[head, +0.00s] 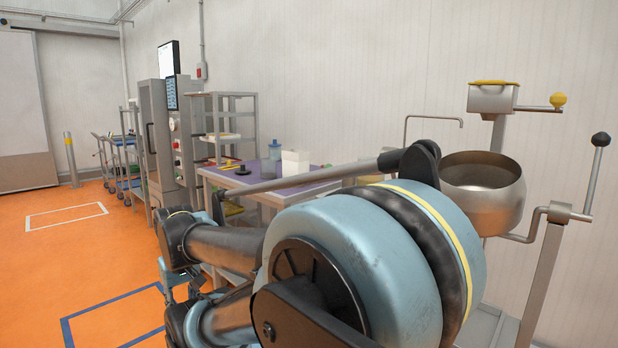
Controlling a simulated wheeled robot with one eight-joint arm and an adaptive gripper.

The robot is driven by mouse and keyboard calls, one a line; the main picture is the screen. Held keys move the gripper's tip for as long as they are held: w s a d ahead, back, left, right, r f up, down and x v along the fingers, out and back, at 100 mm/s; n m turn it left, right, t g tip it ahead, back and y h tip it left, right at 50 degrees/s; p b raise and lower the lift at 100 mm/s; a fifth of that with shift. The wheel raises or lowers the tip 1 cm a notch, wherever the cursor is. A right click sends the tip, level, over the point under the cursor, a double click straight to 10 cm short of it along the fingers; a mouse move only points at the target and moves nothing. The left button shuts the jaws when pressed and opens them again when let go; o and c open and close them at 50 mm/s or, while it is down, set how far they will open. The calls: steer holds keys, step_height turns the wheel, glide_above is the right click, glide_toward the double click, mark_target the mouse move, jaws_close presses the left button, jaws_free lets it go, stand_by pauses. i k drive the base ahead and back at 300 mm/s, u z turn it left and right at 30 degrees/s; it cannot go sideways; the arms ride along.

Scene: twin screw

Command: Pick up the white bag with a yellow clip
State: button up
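I cannot make out a white bag with a yellow clip for certain in the head view. A blocky white object (295,162) stands on the purple-topped table (222,178); it is too small to tell whether it is a bag, and I see no clear yellow clip on it. My arm fills the lower middle of the view and hides the near part of the table. My gripper cannot be made out.
A clear blue-capped bottle (275,151), a grey container (267,169) and a dark item (243,170) are on the table. A steel stand with a round bowl (482,188) is at right. A shelf rack (231,125) and machine (160,130) stand behind; orange floor (55,265) at left is open.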

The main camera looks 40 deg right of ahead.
mark_target(295, 161)
steer(key=k, duration=1.45)
steer(key=z, duration=0.95)
steer(key=i, duration=1.05)
steer(key=u, duration=0.1)
